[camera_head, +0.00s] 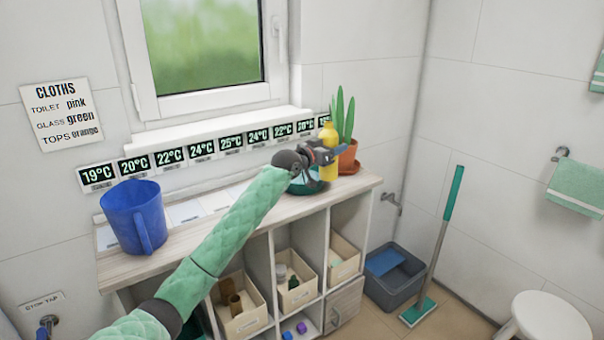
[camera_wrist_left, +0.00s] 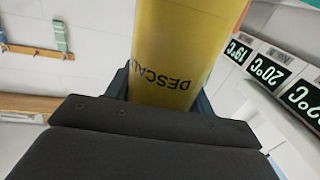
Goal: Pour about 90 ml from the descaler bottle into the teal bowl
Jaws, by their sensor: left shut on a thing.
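The yellow descaler bottle (camera_head: 327,168) is held over the right part of the cart top in the head view, roughly upright. My left gripper (camera_head: 327,154) is shut on it. In the left wrist view the bottle (camera_wrist_left: 185,45) fills the middle, its lettering upside down, with the gripper's dark fingers (camera_wrist_left: 165,100) on both sides. The teal bowl (camera_head: 304,187) stands on the cart top just left of and below the bottle, partly hidden by my gripper and arm. Its inside is hard to see. My right gripper is not in view.
A blue jug (camera_head: 130,215) stands at the left end of the cart top (camera_head: 343,187). A potted plant (camera_head: 347,158) stands close behind the bottle. Temperature displays (camera_head: 202,149) line the wall. Bins (camera_head: 296,292) fill shelves below.

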